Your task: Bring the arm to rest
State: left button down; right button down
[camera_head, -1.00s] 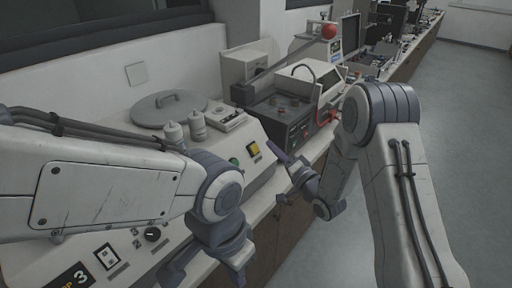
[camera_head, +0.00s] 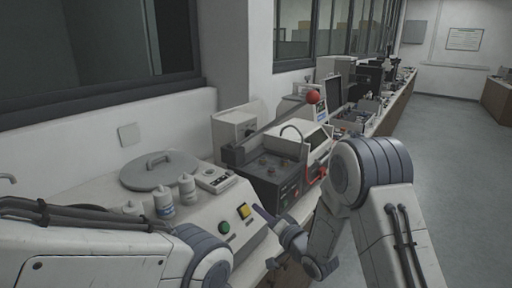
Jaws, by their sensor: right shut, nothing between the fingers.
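My right arm comes in from the lower right and bends down in front of the bench. Its gripper (camera_head: 264,218) is shut and empty, with its slim dark tip close to the front of the sloped control panel (camera_head: 205,215). I cannot tell whether it touches the panel. My left arm crosses the lower left corner over the bench. Its gripper is out of view below the picture. The press (camera_head: 275,172) has a dark top, a grey lever arm and a red ball knob (camera_head: 312,97), and stands behind my right gripper.
The panel carries a green button (camera_head: 224,228) and a yellow button (camera_head: 244,211). More equipment lines the bench (camera_head: 385,118). The floor (camera_head: 458,165) at the right is clear.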

jog(key=s+d+n+g+h, duration=0.2)
jog(key=s+n+g+h, duration=0.2)
jog(key=s, duration=1.4)
jog(key=s+d+r+n+g+h, duration=0.1)
jog(key=s+n+g+h, duration=0.4)
jog(key=s+g, duration=0.5)
jog(key=s+d+n, duration=0.1)
jog(key=s+n, duration=0.1)
jog(key=s, duration=0.7)
jog(key=shift+s+r+n, duration=0.25)
jog(key=shift+n, duration=0.05)
jog(key=shift+d, duration=0.1)
